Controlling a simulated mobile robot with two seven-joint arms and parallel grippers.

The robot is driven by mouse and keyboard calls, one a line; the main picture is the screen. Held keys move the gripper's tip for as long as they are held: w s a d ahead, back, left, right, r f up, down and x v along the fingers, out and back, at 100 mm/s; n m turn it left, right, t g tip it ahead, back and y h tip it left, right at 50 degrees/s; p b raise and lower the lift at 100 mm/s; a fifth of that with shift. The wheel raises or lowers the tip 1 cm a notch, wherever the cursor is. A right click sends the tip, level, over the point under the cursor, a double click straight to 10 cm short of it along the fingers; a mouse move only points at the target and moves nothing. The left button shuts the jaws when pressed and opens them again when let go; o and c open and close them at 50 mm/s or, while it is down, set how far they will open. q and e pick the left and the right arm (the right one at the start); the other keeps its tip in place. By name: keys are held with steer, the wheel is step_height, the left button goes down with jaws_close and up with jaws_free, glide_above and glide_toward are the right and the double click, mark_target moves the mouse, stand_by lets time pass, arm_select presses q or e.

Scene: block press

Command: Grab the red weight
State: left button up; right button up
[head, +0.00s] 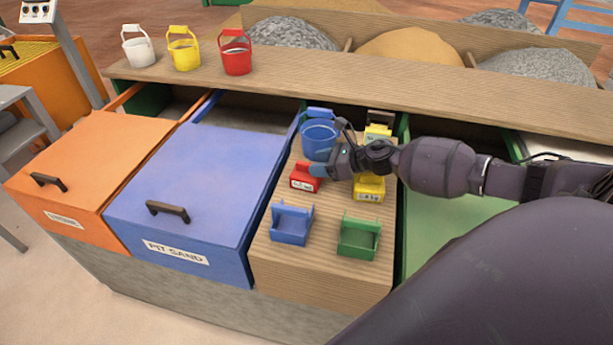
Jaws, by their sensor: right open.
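The red weight (304,178) is a small red block with a white label on its front. It sits on the wooden board (318,275) in the middle. My right gripper (321,171) reaches in from the right, with its blue-tipped fingers at the right side of the red weight. The gripper is open. The fingers overlap the weight's right edge in the picture, and I cannot tell whether they touch it. My left gripper is not in view.
A blue bucket (319,137) stands close behind the gripper. A yellow weight (369,188) lies under my wrist. White, yellow and red buckets (236,55) line the back shelf.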

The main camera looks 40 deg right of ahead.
steer(key=shift+x, duration=1.3)
steer(key=shift+c, duration=0.2)
jaws_close()
steer(key=shift+r, duration=0.1)
